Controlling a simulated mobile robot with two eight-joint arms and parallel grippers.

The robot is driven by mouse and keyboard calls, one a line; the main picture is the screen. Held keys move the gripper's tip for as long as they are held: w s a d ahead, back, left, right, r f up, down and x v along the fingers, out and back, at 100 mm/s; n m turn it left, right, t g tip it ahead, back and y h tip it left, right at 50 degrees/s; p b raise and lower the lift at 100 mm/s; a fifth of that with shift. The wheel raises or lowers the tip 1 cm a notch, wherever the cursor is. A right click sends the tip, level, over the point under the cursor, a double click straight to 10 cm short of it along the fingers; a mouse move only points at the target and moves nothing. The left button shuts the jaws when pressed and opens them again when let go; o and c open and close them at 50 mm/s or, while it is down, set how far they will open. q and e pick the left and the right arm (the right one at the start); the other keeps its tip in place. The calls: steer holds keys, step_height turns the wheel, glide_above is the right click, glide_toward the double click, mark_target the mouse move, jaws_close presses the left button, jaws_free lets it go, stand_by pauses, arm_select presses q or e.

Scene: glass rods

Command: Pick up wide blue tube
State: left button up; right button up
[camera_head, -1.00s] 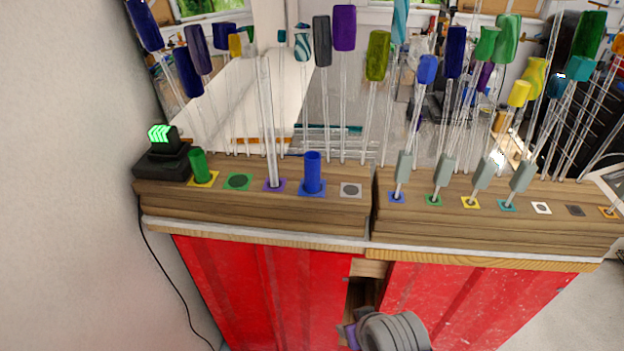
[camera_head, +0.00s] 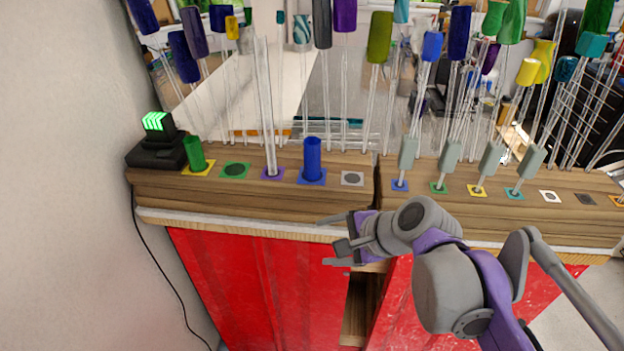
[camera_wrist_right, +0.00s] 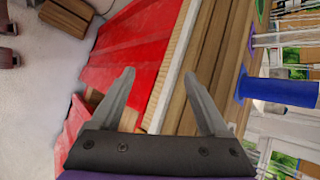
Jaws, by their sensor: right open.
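The wide blue tube (camera_head: 312,159) stands upright on a blue square on the wooden block at the bench top. It also shows in the right wrist view as a blue cylinder (camera_wrist_right: 278,89) at the right, lying sideways in that picture. My right gripper (camera_head: 325,240) is open and empty in front of the bench's front edge, below and slightly right of the tube, apart from it. In the right wrist view its two fingers (camera_wrist_right: 160,92) are spread, with the bench edge beyond them. My left gripper is not in view.
A green tube (camera_head: 194,154) and a tall clear tube (camera_head: 264,110) stand left of the blue one. An empty grey-white square (camera_head: 352,179) lies just right of it. Grey-capped rods (camera_head: 449,156) stand further right. Many glass rods with coloured handles rise behind.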

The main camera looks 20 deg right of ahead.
mark_target(318, 157)
steer(key=w+d+r+m+t+y+b, duration=0.2)
steer(key=w+d+r+m+t, duration=0.2)
steer(key=w+r+m, duration=0.65)
steer(key=shift+w+a+m, duration=0.95)
steer(key=shift+w+m, duration=0.15)
steer(key=shift+m, duration=0.05)
steer(key=shift+x, duration=3.1)
steer(key=shift+s+d+f, duration=0.1)
steer(key=shift+c, duration=0.4)
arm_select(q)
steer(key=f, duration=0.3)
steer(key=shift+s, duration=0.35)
arm_select(e)
jaws_close()
